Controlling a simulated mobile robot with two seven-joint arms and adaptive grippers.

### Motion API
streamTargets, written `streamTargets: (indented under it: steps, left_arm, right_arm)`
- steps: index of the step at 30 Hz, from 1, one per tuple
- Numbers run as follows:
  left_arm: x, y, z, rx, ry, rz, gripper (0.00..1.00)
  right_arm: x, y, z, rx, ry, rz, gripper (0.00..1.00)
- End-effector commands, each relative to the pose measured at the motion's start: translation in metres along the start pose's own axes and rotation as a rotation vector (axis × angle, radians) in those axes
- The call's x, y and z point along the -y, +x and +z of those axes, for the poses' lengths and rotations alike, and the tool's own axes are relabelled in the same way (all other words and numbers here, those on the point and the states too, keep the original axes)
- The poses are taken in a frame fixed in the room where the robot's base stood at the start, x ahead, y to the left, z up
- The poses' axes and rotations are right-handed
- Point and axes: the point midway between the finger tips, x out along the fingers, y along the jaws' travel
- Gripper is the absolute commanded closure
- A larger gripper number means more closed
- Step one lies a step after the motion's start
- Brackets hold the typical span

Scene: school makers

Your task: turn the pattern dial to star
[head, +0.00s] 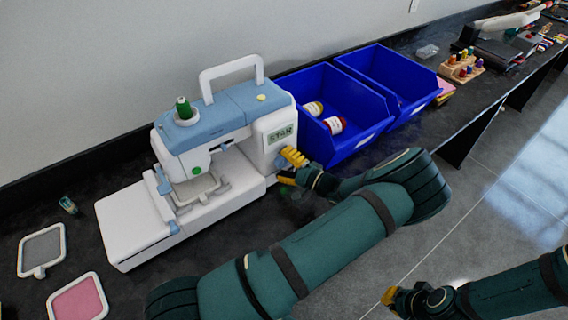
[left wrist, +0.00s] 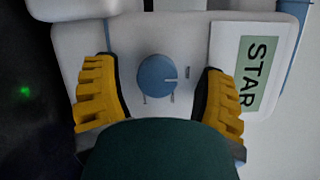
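The white and blue sewing machine (head: 215,140) stands on the dark bench. Its display (head: 282,134) reads STAR, and this shows sideways in the left wrist view (left wrist: 252,75). The round blue pattern dial (left wrist: 157,77) is on the machine's end face, with a pointer line toward the picture's right, the display side. My left gripper (head: 288,168) is at that face and hides the dial in the head view. Its yellow fingers are open on either side of the dial, with gaps. My right gripper (head: 391,297) is low at the right, away from the machine; its fingers are unclear.
Two blue bins (head: 352,148) stand beside the machine, the nearer holding thread spools (head: 335,125). Embroidery hoops (head: 77,300) and a small green spool (head: 68,205) lie at the left. A wooden spool rack (head: 461,68) is farther along the bench.

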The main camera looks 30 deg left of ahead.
Motion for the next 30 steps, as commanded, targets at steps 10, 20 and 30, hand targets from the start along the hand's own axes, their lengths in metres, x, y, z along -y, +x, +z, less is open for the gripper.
streamTargets:
  steps: [10, 20, 30]
  left_arm:
    - [-0.001, -0.011, -0.001, -0.004, 0.001, 0.002, 0.29]
    - [-0.001, -0.074, -0.001, -0.005, 0.000, 0.001, 0.29]
    - [-0.001, -0.117, 0.000, -0.002, 0.001, 0.001, 0.29]
  right_arm:
    - [0.000, 0.000, 0.000, 0.000, 0.000, 0.000, 1.00]
    - [0.000, 0.000, 0.000, 0.000, 0.000, 0.000, 1.00]
    - [0.000, 0.000, 0.000, 0.000, 0.000, 0.000, 1.00]
